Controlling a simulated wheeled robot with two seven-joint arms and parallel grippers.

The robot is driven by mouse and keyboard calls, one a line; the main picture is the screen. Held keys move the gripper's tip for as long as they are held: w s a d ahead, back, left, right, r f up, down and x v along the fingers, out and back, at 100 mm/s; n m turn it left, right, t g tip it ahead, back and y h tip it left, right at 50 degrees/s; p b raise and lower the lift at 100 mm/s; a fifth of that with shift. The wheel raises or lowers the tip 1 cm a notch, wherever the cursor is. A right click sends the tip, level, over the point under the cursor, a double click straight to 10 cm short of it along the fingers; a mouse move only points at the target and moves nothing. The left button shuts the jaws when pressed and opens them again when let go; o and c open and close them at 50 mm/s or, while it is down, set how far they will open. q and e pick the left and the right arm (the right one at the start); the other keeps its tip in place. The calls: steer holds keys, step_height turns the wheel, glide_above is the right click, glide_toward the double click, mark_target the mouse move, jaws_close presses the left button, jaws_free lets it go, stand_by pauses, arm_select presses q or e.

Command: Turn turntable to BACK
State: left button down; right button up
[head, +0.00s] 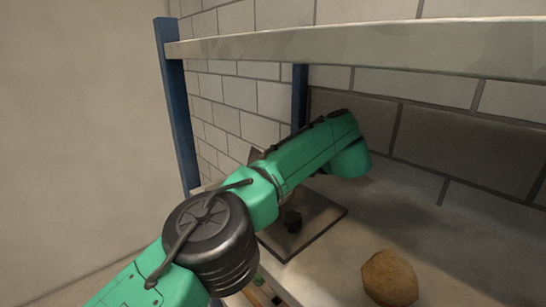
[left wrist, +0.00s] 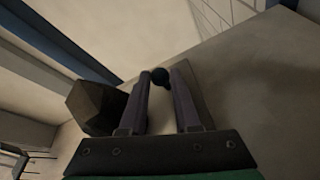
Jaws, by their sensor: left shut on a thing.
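A flat square plate (head: 322,214), which looks like the turntable, lies on the shelf board, partly hidden behind my left arm. A small dark shape (head: 292,221) stands on it, close under the arm. In the left wrist view my left gripper (left wrist: 162,76) has its two fingers around a dark round knob (left wrist: 160,77) at the fingertips. The fingers are shut on this knob. In the head view the left gripper cannot be made out clearly behind my green arm. My right gripper is in neither view. No BACK marking is readable.
A brown, rounded lump (head: 390,278) sits on the board, right of the plate. A dark angular block (left wrist: 95,107) is left of the fingers in the left wrist view. A shelf beam (head: 370,45) runs above my arm, with a blue post (head: 177,110) at left and a tiled wall behind.

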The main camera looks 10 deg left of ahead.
arm_select(q)
steer(key=shift+a, duration=0.1)
stand_by(0.5)
steer(key=c, duration=0.9)
jaws_free()
steer(key=shift+w+a+f, duration=0.1)
steer(key=shift+w, duration=0.05)
